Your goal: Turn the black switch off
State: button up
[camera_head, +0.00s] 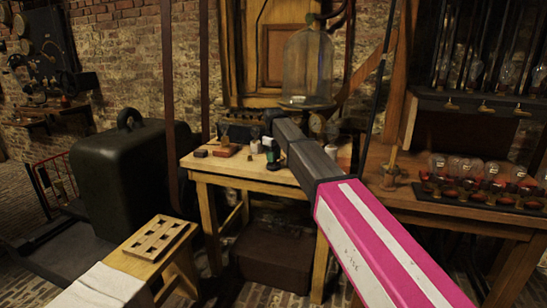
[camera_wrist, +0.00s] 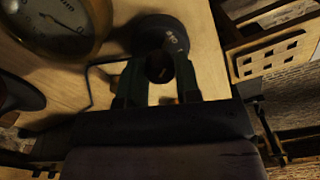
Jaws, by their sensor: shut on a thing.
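The black switch (camera_wrist: 160,33) is a round dark base with pale lettering on the wooden table, at the top middle of the wrist view. A small dark knob on its near side sits between the two dark green fingers of my gripper (camera_wrist: 160,74). The fingers are closed about this knob, one on each side. In the head view my gripper (camera_head: 272,153) is over the wooden table (camera_head: 225,176), beyond my grey and pink arm. There the switch is too small and dark to make out clearly.
A round brass dial (camera_wrist: 52,22) stands close to the left of the switch, with a thin dark wire between them. A glass bell jar (camera_head: 307,62) stands behind. Red-based bulbs (camera_head: 480,170) stand on the right bench. A slotted wooden rack (camera_head: 157,238) is at front left.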

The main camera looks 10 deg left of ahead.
jog(key=shift+n, duration=0.6)
jog(key=o, duration=0.9)
jog(key=shift+r, duration=0.1)
notch_tip(320, 180, up, 11)
jog(key=shift+f, duration=0.2)
